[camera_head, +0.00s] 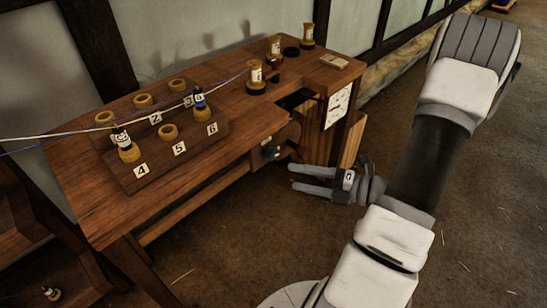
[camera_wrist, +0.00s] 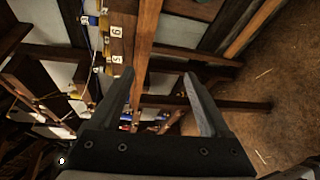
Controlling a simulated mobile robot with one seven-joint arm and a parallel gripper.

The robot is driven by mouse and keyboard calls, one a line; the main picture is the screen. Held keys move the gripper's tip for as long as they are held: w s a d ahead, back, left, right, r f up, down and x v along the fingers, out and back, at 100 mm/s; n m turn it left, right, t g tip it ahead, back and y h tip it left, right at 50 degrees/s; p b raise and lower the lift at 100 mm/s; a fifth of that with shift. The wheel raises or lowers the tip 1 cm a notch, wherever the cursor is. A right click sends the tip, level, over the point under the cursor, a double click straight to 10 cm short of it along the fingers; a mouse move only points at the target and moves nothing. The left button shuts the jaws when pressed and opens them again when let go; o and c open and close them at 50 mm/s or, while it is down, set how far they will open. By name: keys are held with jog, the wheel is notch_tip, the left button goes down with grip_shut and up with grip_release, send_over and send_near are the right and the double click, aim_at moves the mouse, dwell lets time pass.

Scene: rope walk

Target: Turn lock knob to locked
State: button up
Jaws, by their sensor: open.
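My gripper (camera_head: 291,178) is open, its two fingers apart and pointing left, in front of the wooden bench and below its top. In the wrist view my gripper (camera_wrist: 159,73) has nothing between its fingertips; bench timber shows beyond them. A small dark fitting with a pale end (camera_head: 270,153) sits under the bench's front edge, a little above and left of the fingertips and apart from them. It may be the lock knob; I cannot tell, nor can I read its position. A white marked plate (camera_head: 338,105) is on the bench's right end.
The wooden bench (camera_head: 90,200) carries a numbered board (camera_head: 190,150) with several wooden rings and two bobbins, strung with cords (camera_head: 70,137). Several spools, one of them a pale spool (camera_head: 307,35), stand at the back right. The floor (camera_head: 230,235) before the bench is clear.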

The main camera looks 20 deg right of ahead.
aim_at(275, 155)
jog(key=d+f+m+t+h+b, duration=0.2)
jog(key=d+f+m+t+h, duration=0.4)
jog(key=m, duration=0.4)
jog(key=shift+g+y, duration=0.5)
jog(key=shift+y, duration=0.2)
jog(key=b+x, duration=0.1)
jog(key=x, duration=0.4)
jog(key=b+x, duration=0.1)
jog(key=x, duration=0.5)
jog(key=f+b+x, duration=0.1)
jog(key=x, duration=0.4)
jog(key=shift+w+d, duration=0.25)
jog(key=shift+w, duration=0.05)
grip_shut()
